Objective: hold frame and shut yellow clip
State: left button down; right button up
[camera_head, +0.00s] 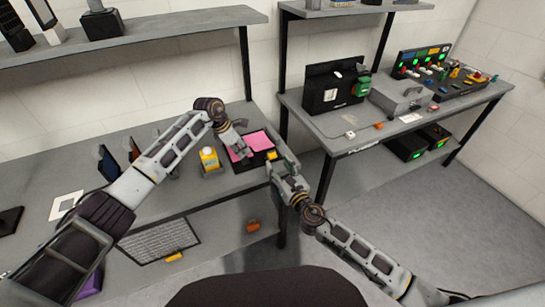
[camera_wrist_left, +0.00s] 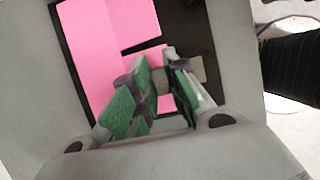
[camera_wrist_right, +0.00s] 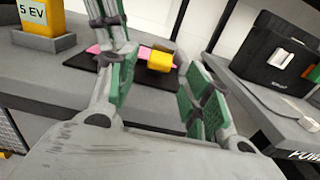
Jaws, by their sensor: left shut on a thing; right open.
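A black frame (camera_head: 258,159) with a pink panel lies on the grey bench; it also shows in the left wrist view (camera_wrist_left: 72,22). My left gripper (camera_head: 241,148) is over the panel. In the left wrist view its fingers (camera_wrist_left: 158,75) are close together at a small grey tab (camera_wrist_left: 197,69) on the frame; the exact contact is hidden between them. The yellow clip (camera_wrist_right: 159,60) is at the frame's edge, seen between the spread fingers of my right gripper (camera_wrist_right: 160,70). In the head view my right gripper (camera_head: 280,168) is beside the clip (camera_head: 271,155), open and empty.
A yellow block marked 5 EV (camera_wrist_right: 40,18) stands on a grey base left of the frame. A black case (camera_head: 335,87) is on the right-hand bench, across a gap. A white square frame (camera_head: 66,205) and dark upright panels (camera_head: 108,163) are further left.

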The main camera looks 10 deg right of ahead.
aim_at(272, 154)
jog(key=shift+x, duration=2.9)
jog(key=shift+c, duration=0.3)
jog(key=c, duration=1)
